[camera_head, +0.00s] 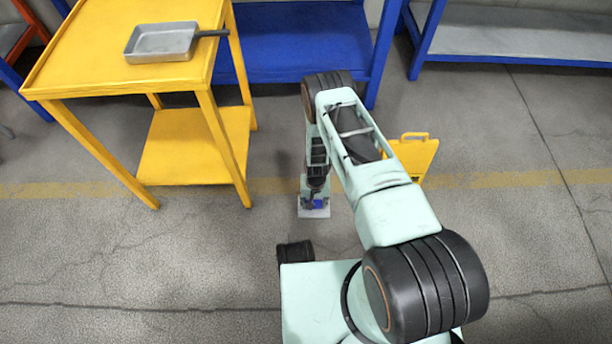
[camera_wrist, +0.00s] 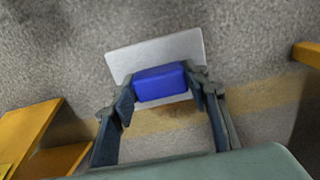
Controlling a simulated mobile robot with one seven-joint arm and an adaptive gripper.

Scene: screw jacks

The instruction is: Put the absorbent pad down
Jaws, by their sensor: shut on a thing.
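The absorbent pad (camera_wrist: 159,52) is a flat pale grey-white rectangle with a blue block (camera_wrist: 160,84) on its upper side. My gripper (camera_wrist: 163,92) is shut on the blue block, with one finger on each side. In the head view the pad (camera_head: 313,212) shows low over the concrete floor, below my gripper (camera_head: 318,198). I cannot tell whether the pad touches the floor. Part of the pad is hidden behind the block and the fingers.
A yellow cart (camera_head: 58,78) with a grey pan (camera_head: 162,44) on top stands at the left. A yellow floor sign (camera_head: 416,155) stands right of my arm. Blue shelving (camera_head: 290,40) is at the back. The floor (camera_head: 200,240) around the pad is clear.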

